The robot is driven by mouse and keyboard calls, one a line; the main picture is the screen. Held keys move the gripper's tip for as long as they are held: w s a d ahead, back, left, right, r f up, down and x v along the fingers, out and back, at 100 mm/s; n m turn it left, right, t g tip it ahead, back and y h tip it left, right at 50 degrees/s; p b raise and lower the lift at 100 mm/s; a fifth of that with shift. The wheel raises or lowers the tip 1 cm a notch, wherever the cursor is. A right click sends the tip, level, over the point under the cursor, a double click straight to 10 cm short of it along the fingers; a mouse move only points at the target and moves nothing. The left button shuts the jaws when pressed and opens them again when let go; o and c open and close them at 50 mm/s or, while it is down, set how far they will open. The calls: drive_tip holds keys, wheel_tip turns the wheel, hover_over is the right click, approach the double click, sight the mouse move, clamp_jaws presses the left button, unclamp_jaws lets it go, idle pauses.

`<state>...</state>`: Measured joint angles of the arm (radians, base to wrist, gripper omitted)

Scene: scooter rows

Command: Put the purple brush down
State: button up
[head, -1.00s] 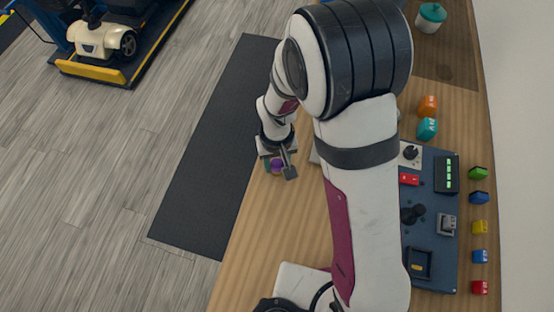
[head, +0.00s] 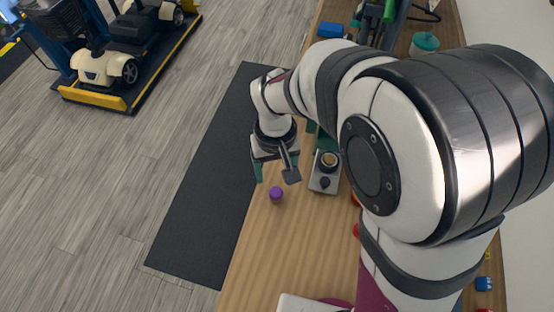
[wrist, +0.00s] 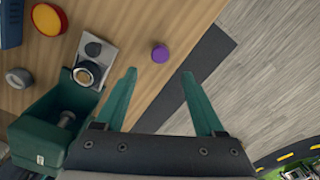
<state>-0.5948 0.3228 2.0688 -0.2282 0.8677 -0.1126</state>
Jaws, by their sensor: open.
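The purple brush (head: 276,194) stands on the wooden bench near its left edge, with its rounded purple top showing. In the wrist view the purple brush (wrist: 160,53) lies beyond the fingertips, between their lines and apart from both. My gripper (head: 275,177) is open and empty, just behind and above the brush in the head view. Both green fingers of my gripper (wrist: 158,73) show spread wide in the wrist view. The lower part of the brush is mostly hidden under its top.
A grey plate with a round ring and dark knob (head: 325,170) sits right of my gripper. The wrist view shows a green open box (wrist: 40,127) and an orange-red round thing (wrist: 48,19). A dark mat (head: 190,215) lies on the floor beside the bench.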

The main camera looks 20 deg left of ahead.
drive_tip(key=s+d+r+m, duration=0.6)
drive_tip(key=s+d+r, duration=0.15)
drive_tip(key=d, duration=0.45)
drive_tip(key=s+d+r+m+y, duration=0.1)
drive_tip(key=s+d+m, duration=0.2)
drive_tip(key=s+m, duration=0.2)
drive_tip(key=s, duration=0.2)
drive_tip(key=shift+s+d+r+y, duration=0.25)
drive_tip(key=shift+s+r+y, duration=0.1)
drive_tip(key=shift+y, duration=0.05)
